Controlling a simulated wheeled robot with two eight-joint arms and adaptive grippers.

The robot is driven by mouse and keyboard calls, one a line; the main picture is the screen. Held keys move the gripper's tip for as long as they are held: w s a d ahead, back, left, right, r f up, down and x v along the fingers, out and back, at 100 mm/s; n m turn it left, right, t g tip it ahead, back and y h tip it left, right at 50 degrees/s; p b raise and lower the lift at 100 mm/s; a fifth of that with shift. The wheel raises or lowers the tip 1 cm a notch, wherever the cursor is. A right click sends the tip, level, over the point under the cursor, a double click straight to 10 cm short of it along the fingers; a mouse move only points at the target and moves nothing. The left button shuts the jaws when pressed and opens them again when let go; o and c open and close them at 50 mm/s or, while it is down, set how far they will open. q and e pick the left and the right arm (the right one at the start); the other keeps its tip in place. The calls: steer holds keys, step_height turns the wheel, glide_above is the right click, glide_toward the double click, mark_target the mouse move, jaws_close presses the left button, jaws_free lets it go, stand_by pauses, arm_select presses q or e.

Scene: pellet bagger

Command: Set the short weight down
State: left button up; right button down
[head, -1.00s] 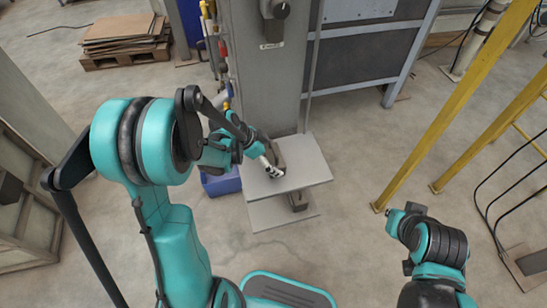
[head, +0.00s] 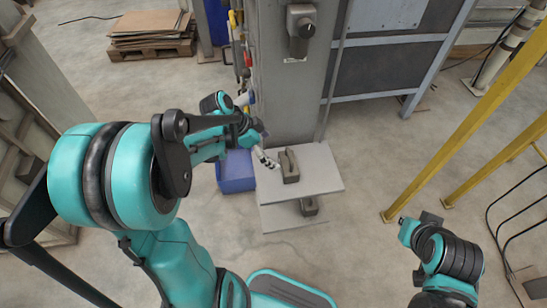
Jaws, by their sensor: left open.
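A grey-brown block-shaped weight (head: 290,168) stands on the upper plate of a pale grey two-level stand (head: 322,182) in front of the grey column. My left gripper (head: 266,160) is just left of this weight, open and apart from it, with nothing visible between its fingers. A second dark weight (head: 309,206) sits on the lower level, partly under the upper plate. My right arm shows at the lower right, but its gripper cannot be made out.
A blue bin (head: 236,172) stands on the floor left of the stand. The grey column (head: 290,90) rises behind it. Yellow rails (head: 470,120) stand to the right. Pallets with cardboard (head: 150,35) lie at the back left. The upper plate is clear right of the weight.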

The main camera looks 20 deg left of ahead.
arm_select(q)
steer(key=s+d+r+n+t+y, duration=0.1)
steer(key=s+d+r+n+y, duration=0.1)
steer(key=s+n, duration=0.3)
steer(key=s+d+r+n+t+y, duration=0.2)
steer(key=s+d+r+n+y, duration=0.1)
steer(key=s+r+n, duration=0.2)
steer(key=shift+s+r+n, duration=0.2)
steer(key=shift+s+n, duration=0.1)
steer(key=shift+s, duration=0.55)
steer(key=shift+a, duration=0.1)
